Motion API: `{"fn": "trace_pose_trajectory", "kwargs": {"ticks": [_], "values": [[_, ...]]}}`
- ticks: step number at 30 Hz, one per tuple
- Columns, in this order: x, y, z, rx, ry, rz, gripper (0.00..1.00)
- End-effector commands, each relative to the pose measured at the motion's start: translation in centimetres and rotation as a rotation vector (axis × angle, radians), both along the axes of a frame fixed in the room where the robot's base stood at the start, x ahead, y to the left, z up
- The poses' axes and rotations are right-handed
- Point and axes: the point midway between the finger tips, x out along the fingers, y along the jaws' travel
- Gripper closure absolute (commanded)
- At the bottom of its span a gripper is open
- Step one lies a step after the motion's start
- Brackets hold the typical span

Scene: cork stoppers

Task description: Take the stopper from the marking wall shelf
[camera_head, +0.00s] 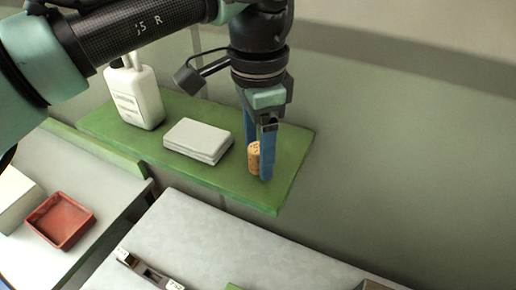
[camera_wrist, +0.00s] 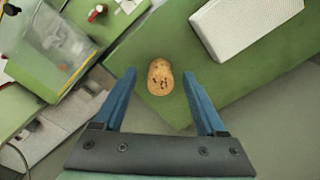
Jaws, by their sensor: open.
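A cork stopper (camera_head: 254,158) stands upright on the green wall shelf (camera_head: 286,190), near its right end. In the wrist view the stopper (camera_wrist: 160,77) shows its speckled tan top between the two blue fingers. My gripper (camera_head: 257,166) points down over the shelf with one finger on either side of the stopper in the head view. In the wrist view the gripper (camera_wrist: 160,80) is open, with green shelf showing between the stopper and each finger. The near finger partly hides the stopper in the head view.
A white stacked block (camera_head: 198,141) lies on the shelf left of the stopper, and a white bottle (camera_head: 134,97) stands farther left. A red tray (camera_head: 61,220) sits on the lower left surface. The shelf's right end is clear.

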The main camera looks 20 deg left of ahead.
Motion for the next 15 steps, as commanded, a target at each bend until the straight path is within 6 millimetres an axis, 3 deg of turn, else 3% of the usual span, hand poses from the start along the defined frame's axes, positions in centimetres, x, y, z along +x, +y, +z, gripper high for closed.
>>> {"fn": "trace_pose_trajectory", "kwargs": {"ticks": [4,10,11,15], "values": [[-0.04,0.0,-1.09,0.0,0.001,0.0,0.27],[-0.01,0.0,-1.22,0.0,0.0,0.0,0.27],[-0.01,0.0,-1.21,0.0,0.0,0.0,0.29],[-0.01,0.01,-1.19,0.0,0.0,0.0,0.54]]}}
